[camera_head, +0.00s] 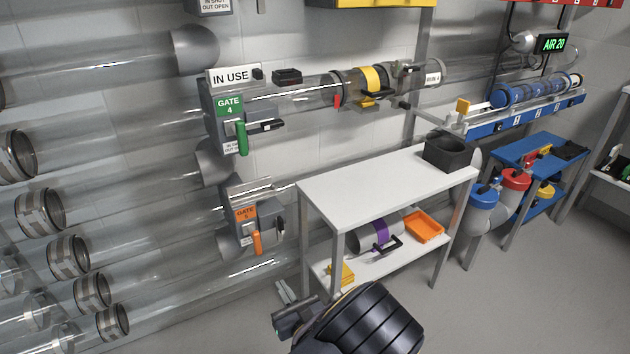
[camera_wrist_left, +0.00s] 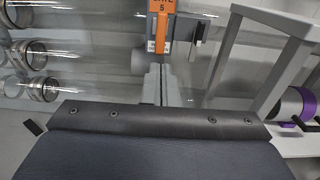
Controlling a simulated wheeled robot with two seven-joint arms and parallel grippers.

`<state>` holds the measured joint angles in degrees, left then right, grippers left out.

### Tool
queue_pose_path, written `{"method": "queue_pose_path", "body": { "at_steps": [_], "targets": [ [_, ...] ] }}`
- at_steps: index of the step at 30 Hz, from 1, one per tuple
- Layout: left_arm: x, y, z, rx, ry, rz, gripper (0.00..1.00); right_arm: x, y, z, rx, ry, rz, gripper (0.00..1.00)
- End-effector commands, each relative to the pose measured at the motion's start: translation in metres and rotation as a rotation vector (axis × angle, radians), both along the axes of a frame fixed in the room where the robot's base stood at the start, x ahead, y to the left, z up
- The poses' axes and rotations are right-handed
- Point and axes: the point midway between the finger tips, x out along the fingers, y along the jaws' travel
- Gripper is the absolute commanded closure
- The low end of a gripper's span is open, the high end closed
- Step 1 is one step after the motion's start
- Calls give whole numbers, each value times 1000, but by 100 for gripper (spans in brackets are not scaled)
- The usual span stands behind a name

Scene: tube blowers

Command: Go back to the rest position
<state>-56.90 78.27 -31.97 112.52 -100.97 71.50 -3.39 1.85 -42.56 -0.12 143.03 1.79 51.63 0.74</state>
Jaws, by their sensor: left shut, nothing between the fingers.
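My left arm comes in at the bottom middle of the head view, with its dark ribbed wrist in front of the white table. My left gripper (camera_head: 284,290) points away toward the wall, low and to the left of the table. In the left wrist view its two thin fingers (camera_wrist_left: 162,84) lie together, shut and empty, apart from everything. They line up below the orange gate 5 tag (camera_wrist_left: 161,28). That gate also shows in the head view (camera_head: 246,213). My right gripper is in neither view.
A white table (camera_head: 350,198) with a dark bin (camera_head: 446,152) stands to the right of the gripper. Its lower shelf holds a purple-banded tube piece (camera_head: 381,234) and an orange tray (camera_head: 424,227). Clear tubes line the left wall. Open floor (camera_head: 520,290) lies at right.

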Motion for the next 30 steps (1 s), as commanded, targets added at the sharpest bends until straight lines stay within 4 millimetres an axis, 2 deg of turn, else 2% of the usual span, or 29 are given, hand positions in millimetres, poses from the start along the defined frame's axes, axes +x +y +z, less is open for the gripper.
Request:
{"method": "queue_pose_path", "body": {
  "at_steps": [2,4,7,12,15,18,21,27,30],
  "targets": [
    [-1,6,2,-22,0,26,100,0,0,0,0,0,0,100],
    [-6,20,7,-79,-1,91,100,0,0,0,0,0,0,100],
    [-22,55,15,-234,-2,264,100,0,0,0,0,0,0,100],
    [-76,116,25,-603,-13,662,100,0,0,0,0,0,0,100],
    [-113,136,30,-826,-31,882,100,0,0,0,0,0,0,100],
    [-147,145,35,-1053,-59,1084,100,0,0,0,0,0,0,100],
    [-178,144,44,-1282,-99,1265,100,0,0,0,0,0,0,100],
    [-225,128,72,-1750,-215,1549,100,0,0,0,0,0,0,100],
    [-240,118,89,-1969,-287,1638,100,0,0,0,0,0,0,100]
  ]
}}
